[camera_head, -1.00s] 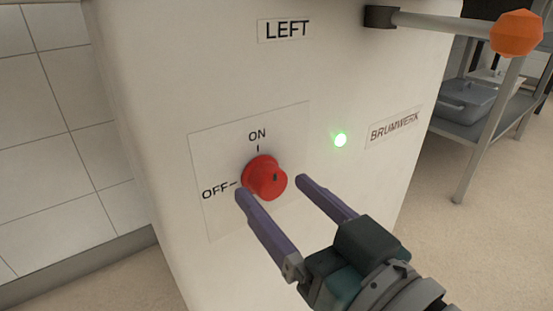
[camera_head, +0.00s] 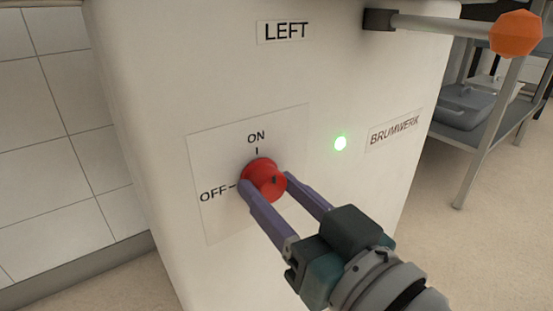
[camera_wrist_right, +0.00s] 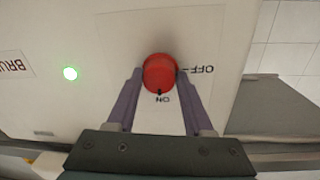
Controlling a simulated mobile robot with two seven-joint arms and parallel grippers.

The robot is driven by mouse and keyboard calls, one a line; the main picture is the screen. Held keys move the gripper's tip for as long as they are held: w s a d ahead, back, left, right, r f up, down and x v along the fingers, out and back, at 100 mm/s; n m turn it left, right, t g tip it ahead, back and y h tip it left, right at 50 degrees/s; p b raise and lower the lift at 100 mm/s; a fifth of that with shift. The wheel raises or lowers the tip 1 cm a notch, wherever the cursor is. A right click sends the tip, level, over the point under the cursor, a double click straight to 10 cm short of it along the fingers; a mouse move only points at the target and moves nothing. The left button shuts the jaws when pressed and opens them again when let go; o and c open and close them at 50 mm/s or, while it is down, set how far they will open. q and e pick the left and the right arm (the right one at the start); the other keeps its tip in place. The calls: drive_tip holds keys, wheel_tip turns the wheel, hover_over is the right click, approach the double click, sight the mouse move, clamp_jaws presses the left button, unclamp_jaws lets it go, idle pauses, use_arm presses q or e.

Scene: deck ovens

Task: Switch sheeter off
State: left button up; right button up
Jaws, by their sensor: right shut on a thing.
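The red rotary knob (camera_head: 262,180) sits on a pale plate (camera_head: 215,150) marked ON above and OFF to the left, on the white sheeter housing (camera_head: 200,60). A dark mark on the knob's face shows in the head view; in the right wrist view the knob (camera_wrist_right: 159,73) has its dark mark on the side by the ON label. A green lamp (camera_head: 340,143) right of the knob is lit. My right gripper (camera_head: 266,182) is shut on the knob, one finger on each side. My left gripper is not in view.
A bar with an orange end knob (camera_head: 516,34) juts from the housing at the upper right. A metal rack (camera_head: 480,130) with a grey container stands behind on the right. A tiled wall (camera_head: 50,120) is on the left. The space before the housing's face looks clear.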

clamp_jaws()
drive_tip(key=shift+n, duration=0.3)
drive_tip(key=n, duration=0.2)
drive_tip(key=shift+n, duration=0.4)
drive_tip(key=n, duration=0.4)
drive_tip(key=shift+f+n+y, duration=0.1)
drive_tip(key=shift+n+y, duration=0.2)
drive_tip(key=shift+n, duration=0.1)
drive_tip(key=n, duration=0.4)
drive_tip(key=shift+n, duration=0.4)
drive_tip(key=n, duration=0.5)
drive_tip(key=shift+d+f+y+b, duration=0.1)
drive_tip(key=shift+y+b, duration=0.25)
drive_tip(key=shift+y, duration=0.05)
drive_tip(key=shift+n, duration=0.5)
